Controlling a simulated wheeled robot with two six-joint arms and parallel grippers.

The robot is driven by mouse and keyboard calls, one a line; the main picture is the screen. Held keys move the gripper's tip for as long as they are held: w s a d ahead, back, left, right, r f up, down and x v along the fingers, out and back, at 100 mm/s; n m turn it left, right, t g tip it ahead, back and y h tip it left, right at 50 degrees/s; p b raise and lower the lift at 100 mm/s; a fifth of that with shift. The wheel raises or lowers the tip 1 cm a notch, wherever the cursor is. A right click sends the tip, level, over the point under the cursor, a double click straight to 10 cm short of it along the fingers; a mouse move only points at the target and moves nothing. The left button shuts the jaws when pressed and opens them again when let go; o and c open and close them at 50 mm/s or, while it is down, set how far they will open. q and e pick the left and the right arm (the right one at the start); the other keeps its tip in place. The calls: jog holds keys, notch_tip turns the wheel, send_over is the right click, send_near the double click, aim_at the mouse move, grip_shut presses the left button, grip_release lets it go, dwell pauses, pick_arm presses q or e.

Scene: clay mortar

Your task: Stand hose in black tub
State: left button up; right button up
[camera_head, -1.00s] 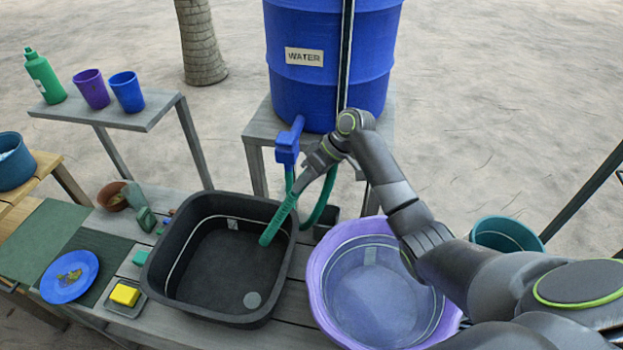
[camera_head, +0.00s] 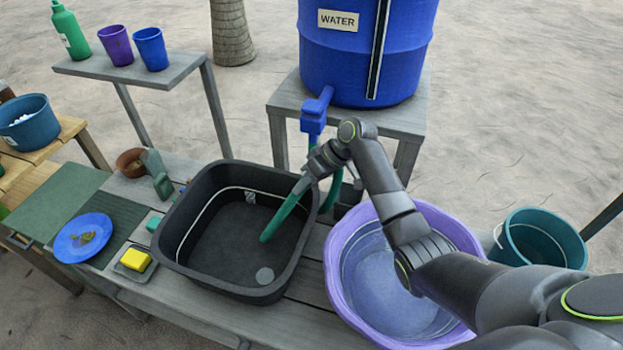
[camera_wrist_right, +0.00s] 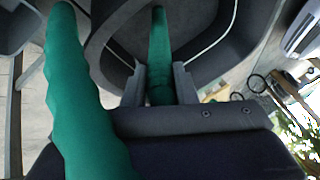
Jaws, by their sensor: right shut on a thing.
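The green hose (camera_head: 284,218) runs from the blue tap (camera_head: 313,117) on the water barrel, and its free end slants down into the black tub (camera_head: 172,215). My right gripper (camera_head: 308,180) is shut on the hose at the tub's right rim. In the right wrist view the hose (camera_wrist_right: 160,50) passes between the fingers (camera_wrist_right: 160,90), with its end over the dark tub floor. Another length of hose (camera_wrist_right: 75,90) crosses close to the camera at left. Whether the end touches the tub floor I cannot tell. My left gripper is not in view.
A purple basin (camera_head: 340,255) stands right of the tub, under my right arm. A teal bucket (camera_head: 540,235) is further right. A blue plate (camera_head: 83,238), a yellow sponge (camera_head: 135,259) and a brown pot (camera_head: 130,162) lie left of the tub. The blue barrel (camera_head: 365,55) stands behind.

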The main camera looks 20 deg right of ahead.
jog(key=shift+a+f, duration=0.2)
jog(key=shift+f, duration=0.1)
jog(key=o, duration=1.8)
jog(key=shift+c, duration=0.2)
jog(key=a+p+v, duration=0.1)
jog(key=p+v, duration=0.9)
jog(key=shift+d+r+p, duration=0.25)
jog(key=shift+r+p, duration=0.1)
jog(key=shift+r, duration=0.25)
